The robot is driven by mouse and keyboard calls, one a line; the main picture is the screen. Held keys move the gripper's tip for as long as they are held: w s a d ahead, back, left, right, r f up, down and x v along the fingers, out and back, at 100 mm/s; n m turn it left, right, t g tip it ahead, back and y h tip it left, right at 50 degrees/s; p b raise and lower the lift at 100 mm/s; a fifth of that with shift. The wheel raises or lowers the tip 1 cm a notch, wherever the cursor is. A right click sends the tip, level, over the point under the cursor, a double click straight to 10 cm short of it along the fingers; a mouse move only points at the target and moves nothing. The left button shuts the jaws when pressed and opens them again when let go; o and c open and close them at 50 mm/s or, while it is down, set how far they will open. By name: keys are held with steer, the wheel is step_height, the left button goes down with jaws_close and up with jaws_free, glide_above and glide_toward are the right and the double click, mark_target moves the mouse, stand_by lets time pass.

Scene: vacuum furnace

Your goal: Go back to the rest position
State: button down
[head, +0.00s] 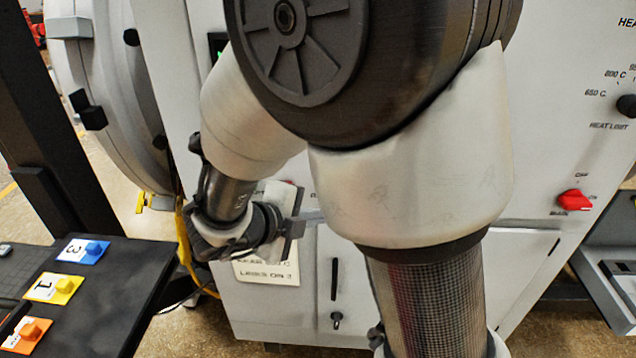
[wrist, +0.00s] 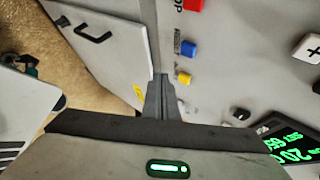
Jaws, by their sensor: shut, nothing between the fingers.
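My arm fills the middle of the head view. It bends down to my gripper (head: 294,228), which is close in front of the white furnace cabinet (head: 480,285) and partly hidden by my own arm. In the wrist view my gripper's fingers (wrist: 161,82) are together, with nothing between them. They point toward the cabinet front, near a small yellow button (wrist: 184,78) and a blue button (wrist: 188,48). I cannot tell whether the fingertips touch the panel.
A red switch (head: 575,200) and a black knob (head: 627,105) are on the panel at right. A black table (head: 85,318) at left bears blue, yellow and orange pieces on numbered cards. A green-lit display (wrist: 290,145) and a black door handle (wrist: 92,32) show in the wrist view.

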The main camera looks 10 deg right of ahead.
stand_by(0.4)
steer(key=w+a+r+n+t+y, duration=0.55)
steer(key=w+r+n+y, duration=0.2)
steer(key=r, duration=0.25)
steer(key=s+a+r+n+g+y, duration=0.1)
steer(key=s+a+r+n+y, duration=0.35)
steer(key=n, duration=0.35)
steer(key=s+d+f+n+g+h, duration=0.1)
steer(key=s+d+n+g, duration=0.2)
steer(key=s, duration=0.6)
steer(key=s+d+f+n+g+h, duration=0.1)
steer(key=s+d+n+g, duration=0.2)
steer(key=s+d+n, duration=0.5)
steer(key=s, duration=0.2)
steer(key=shift+s+d+f+h+p, duration=0.25)
steer(key=shift+s+h+p, duration=0.05)
steer(key=shift+h+p, duration=0.1)
steer(key=shift+n, duration=0.25)
